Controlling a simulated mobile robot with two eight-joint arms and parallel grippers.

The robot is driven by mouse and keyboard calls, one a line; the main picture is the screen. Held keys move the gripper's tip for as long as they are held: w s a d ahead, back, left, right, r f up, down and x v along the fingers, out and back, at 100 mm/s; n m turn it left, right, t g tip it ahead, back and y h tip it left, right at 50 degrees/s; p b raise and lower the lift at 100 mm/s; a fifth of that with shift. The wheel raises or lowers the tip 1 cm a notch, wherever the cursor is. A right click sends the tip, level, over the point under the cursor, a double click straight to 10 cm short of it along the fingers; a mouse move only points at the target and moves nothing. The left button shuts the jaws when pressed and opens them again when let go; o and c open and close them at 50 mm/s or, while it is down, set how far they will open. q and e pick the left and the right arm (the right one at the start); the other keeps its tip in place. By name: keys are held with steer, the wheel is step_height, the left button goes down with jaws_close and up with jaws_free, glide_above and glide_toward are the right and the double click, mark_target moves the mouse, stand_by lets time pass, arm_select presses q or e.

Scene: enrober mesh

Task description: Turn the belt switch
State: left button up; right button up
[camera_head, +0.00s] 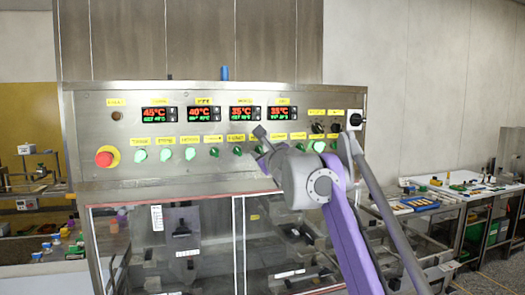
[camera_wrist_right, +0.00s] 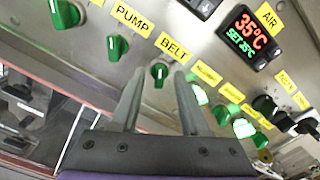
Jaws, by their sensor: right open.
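The belt switch is a dark green rotary knob (camera_wrist_right: 160,74) under the yellow BELT label (camera_wrist_right: 173,47) in the right wrist view. In the head view it sits in the lower row of the steel control panel (camera_head: 230,175), close to my right gripper (camera_head: 261,146). My right gripper is open, and its two fingers (camera_wrist_right: 160,88) point at the panel on either side of the knob in the right wrist view. No finger is seen gripping it, and contact cannot be told. My left gripper is not in view.
The PUMP knob (camera_wrist_right: 117,46) is close by on the left, and a lit green knob (camera_wrist_right: 198,95) on the right. A red emergency button (camera_head: 104,159) is at the panel's left end. Displays (camera_head: 243,113) sit above. A glass-fronted housing is below.

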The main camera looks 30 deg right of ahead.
jaws_close()
